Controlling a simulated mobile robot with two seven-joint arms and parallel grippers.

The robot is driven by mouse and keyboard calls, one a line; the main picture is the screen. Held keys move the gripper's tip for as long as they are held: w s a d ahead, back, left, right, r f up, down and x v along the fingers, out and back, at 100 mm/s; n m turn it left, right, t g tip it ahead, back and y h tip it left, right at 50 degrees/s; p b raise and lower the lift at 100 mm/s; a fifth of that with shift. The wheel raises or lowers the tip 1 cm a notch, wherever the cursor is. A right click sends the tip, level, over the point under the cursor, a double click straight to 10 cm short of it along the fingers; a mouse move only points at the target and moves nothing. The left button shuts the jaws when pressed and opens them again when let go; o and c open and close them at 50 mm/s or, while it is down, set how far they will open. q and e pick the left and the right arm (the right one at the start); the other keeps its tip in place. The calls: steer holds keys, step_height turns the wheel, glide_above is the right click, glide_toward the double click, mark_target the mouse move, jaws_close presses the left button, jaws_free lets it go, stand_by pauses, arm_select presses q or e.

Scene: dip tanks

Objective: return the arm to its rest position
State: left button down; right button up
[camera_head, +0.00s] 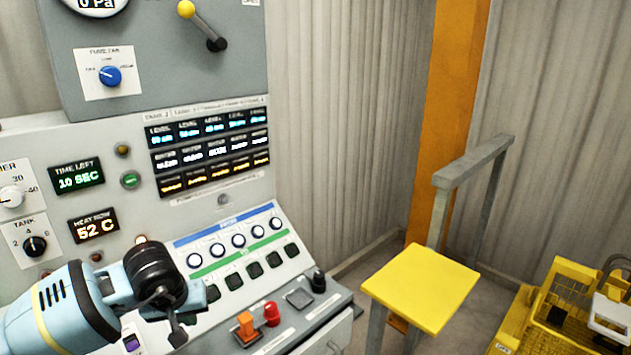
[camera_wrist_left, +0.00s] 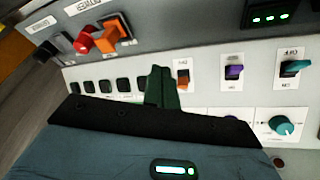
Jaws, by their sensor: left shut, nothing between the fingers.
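My left arm comes in from the lower left of the head view, pale blue with a black wrist. My left gripper (camera_head: 176,330) is over the lower part of the control panel (camera_head: 215,330), in front of its left buttons. In the left wrist view the dark fingers (camera_wrist_left: 162,75) are together, with nothing between them. They overlap the panel's row of black buttons, and I cannot tell whether they touch it. The gripper hides part of the panel. My right gripper is in neither view.
An orange switch (camera_head: 246,325) and a red knob (camera_head: 272,313) stick up from the panel's ledge. A purple switch (camera_wrist_left: 234,72) and a teal knob (camera_wrist_left: 281,126) show in the wrist view. A yellow-topped stand (camera_head: 420,287) and a yellow basket (camera_head: 560,305) stand to the right.

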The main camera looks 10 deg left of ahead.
arm_select(q)
steer(key=s+d+f+n+g+h, duration=0.25)
steer(key=s+d+h, duration=0.2)
steer(key=d, duration=0.45)
steer(key=s+d+f+n+g+h, duration=0.1)
steer(key=s+d+f+n+h, duration=0.3)
steer(key=d, duration=0.4)
steer(key=s+d+r+n+t+h+p, duration=0.1)
steer(key=s+d+r+n+t+h, duration=0.2)
steer(key=d+n+h, duration=0.35)
steer(key=s+d+r+n+t+h, duration=0.2)
steer(key=s+d+n+h, duration=0.15)
steer(key=n, duration=0.65)
steer(key=s+a+f+n+t+y, duration=0.2)
steer(key=a+f+n+t+y, duration=0.3)
steer(key=n, duration=0.9)
steer(key=s+a+f+n+t+y, duration=0.1)
steer(key=a+f+n+t+y, duration=0.35)
steer(key=n, duration=0.85)
steer(key=s+a+f+n+g+y, duration=0.3)
steer(key=s+f+n, duration=0.3)
steer(key=s+n, duration=0.2)
steer(key=s+a+f+n+g+y+p, duration=0.1)
steer(key=s+a+f+n+g+y, duration=0.2)
steer(key=s+f+n, duration=0.4)
steer(key=shift+s+a+n, duration=0.4)
steer(key=shift+s+a, duration=0.25)
steer(key=shift+s, duration=0.45)
